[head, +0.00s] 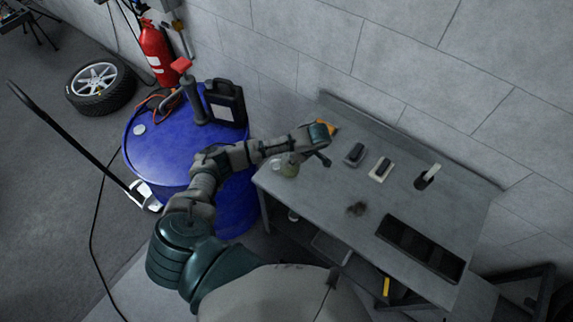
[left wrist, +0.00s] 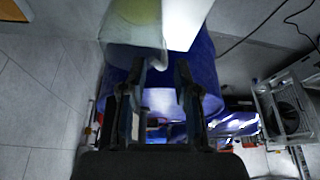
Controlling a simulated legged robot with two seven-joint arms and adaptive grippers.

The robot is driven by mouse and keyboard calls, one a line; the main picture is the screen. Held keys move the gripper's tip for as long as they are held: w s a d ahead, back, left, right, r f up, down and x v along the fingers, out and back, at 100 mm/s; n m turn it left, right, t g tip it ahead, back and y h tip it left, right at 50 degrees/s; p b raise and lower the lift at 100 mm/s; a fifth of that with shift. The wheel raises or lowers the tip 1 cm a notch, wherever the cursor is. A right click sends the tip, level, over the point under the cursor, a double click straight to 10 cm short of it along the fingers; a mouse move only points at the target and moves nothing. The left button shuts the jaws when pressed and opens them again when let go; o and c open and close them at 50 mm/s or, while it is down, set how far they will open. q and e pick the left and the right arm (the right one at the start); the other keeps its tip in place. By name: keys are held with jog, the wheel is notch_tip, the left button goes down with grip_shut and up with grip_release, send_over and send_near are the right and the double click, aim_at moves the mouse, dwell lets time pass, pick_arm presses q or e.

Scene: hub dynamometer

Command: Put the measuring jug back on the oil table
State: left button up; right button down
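The measuring jug (head: 287,166) is a small translucent vessel with a yellow-green tint. In the head view it appears at the left end of the grey table (head: 330,200), just below my left forearm; whether it touches the top is hard to tell. In the left wrist view the jug (left wrist: 135,30) fills the upper middle, above the fingertips. My left gripper (left wrist: 160,78) has its two fingers apart with nothing visible between them. In the head view the left hand (head: 318,140) is over the table's left rear part. My right gripper is not in view.
A blue drum (head: 160,160) stands left of the table, carrying a black canister (head: 226,102) and a red-handled pump (head: 190,95). Small dark and pale blocks, a cup-like holder (head: 427,177) and a black tray (head: 420,248) lie on the table. The wall runs behind.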

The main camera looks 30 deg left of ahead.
pick_arm(q)
jog(key=p+v, duration=0.1)
jog(key=v, duration=0.5)
dwell(0.3)
